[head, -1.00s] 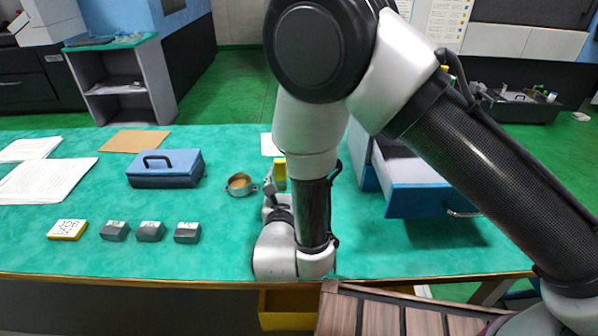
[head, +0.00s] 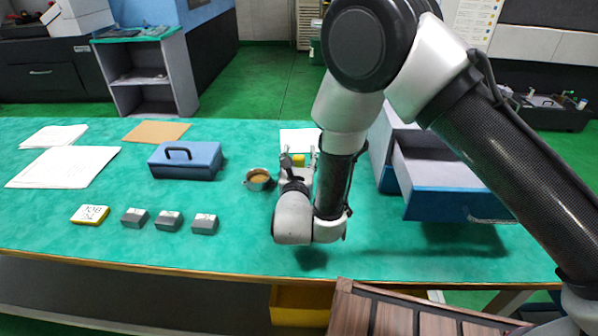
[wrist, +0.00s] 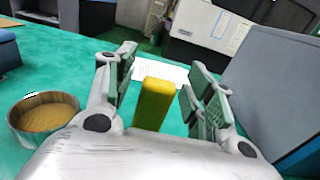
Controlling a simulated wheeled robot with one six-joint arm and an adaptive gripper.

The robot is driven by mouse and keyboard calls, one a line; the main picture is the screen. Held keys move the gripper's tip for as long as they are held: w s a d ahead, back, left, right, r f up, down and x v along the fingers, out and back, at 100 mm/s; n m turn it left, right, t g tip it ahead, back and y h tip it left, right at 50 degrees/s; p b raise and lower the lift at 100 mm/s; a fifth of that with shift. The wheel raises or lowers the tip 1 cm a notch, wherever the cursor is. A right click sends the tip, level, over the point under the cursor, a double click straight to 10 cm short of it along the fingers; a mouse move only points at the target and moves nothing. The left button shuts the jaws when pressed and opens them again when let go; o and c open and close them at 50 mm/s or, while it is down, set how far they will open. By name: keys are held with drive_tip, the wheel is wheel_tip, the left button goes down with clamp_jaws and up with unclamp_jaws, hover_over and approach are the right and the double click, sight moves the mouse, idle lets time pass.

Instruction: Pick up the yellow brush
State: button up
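The yellow brush (wrist: 153,104) shows in the wrist view as a plain upright yellow block between my gripper's two fingers. In the head view only a small yellow part of it (head: 298,160) shows past my wrist. My gripper (wrist: 162,72) is open, with a green-padded finger on each side of the brush and visible gaps between. In the head view my gripper (head: 299,155) is low over the green table, its fingers pointing away from me. The brush's lower part is hidden behind my gripper's body.
A round brown-filled cup (head: 258,180) stands just left of my gripper. A blue toolbox (head: 186,160), grey blocks (head: 168,221) and a yellow-edged block (head: 90,215) lie farther left. A blue-grey cabinet with an open drawer (head: 450,207) stands to the right. White paper (head: 299,137) lies behind.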

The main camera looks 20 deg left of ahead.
drive_tip(key=c, duration=0.9)
wheel_tip(320, 180, up, 18)
drive_tip(key=shift+r, duration=0.1)
